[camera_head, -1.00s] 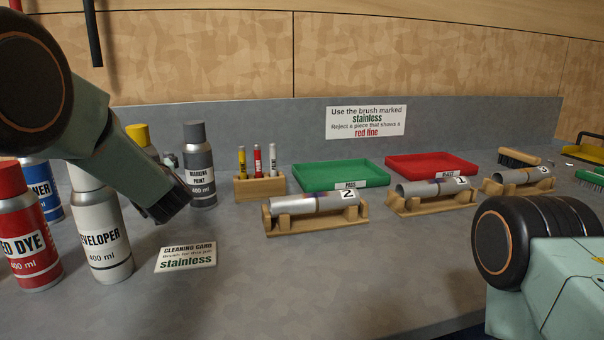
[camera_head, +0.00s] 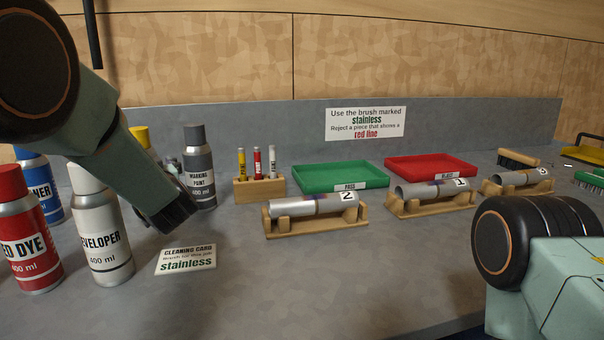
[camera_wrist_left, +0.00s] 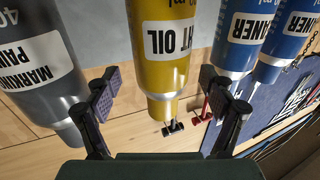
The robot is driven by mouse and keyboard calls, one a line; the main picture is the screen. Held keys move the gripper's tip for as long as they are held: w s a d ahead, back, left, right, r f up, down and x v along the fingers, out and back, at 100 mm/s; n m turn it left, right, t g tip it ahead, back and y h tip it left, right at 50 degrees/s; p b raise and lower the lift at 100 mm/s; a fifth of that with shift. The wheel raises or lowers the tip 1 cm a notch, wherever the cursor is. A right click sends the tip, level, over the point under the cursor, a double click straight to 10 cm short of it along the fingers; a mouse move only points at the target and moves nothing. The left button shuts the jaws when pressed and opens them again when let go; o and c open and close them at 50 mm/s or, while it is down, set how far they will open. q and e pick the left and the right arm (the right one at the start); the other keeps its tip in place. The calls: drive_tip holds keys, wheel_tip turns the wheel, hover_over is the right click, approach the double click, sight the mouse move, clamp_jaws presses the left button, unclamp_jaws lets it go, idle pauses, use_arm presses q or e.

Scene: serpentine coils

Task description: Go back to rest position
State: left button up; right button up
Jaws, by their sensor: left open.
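My left gripper (camera_head: 168,214) hangs above the bench at the left, in front of the grey marking paint can (camera_head: 200,168) and just above the cleaning card (camera_head: 187,259). In the left wrist view its two fingers (camera_wrist_left: 163,92) are spread apart. A yellow oil can (camera_wrist_left: 162,45) shows upside down between them in that picture, with no visible contact. The grey can (camera_wrist_left: 42,70) is to its left and blue cleaner cans (camera_wrist_left: 245,35) to its right. My right gripper is out of view; only part of my right arm shows at the lower right.
A white developer can (camera_head: 104,240) and red dye can (camera_head: 28,235) stand close to my left arm. Numbered tubes on wooden cradles (camera_head: 318,227), a green tray (camera_head: 345,178), a red tray (camera_head: 430,168) and a marker block (camera_head: 260,190) stand further right. The front middle bench is clear.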

use_arm(q)
drive_tip(key=p+v, duration=0.1)
drive_tip(key=v, duration=0.7)
drive_tip(key=b+x, duration=0.2)
drive_tip(key=x, duration=1)
wheel_tip(320, 180, up, 10)
drive_tip(key=p, duration=0.3)
drive_tip(key=shift+r+p, duration=0.15)
drive_tip(key=shift+p, duration=0.25)
wheel_tip(320, 180, up, 3)
drive_tip(key=p, duration=0.2)
drive_tip(key=shift+s+p, duration=0.1)
drive_tip(key=shift+p, duration=0.3)
drive_tip(key=shift+r+p, duration=0.85)
drive_tip(key=shift+p, duration=0.15)
wheel_tip(320, 180, up, 2)
drive_tip(key=shift+r+p, duration=0.1)
drive_tip(key=shift+p, duration=0.95)
wheel_tip(320, 180, up, 14)
drive_tip(key=p, duration=1.4)
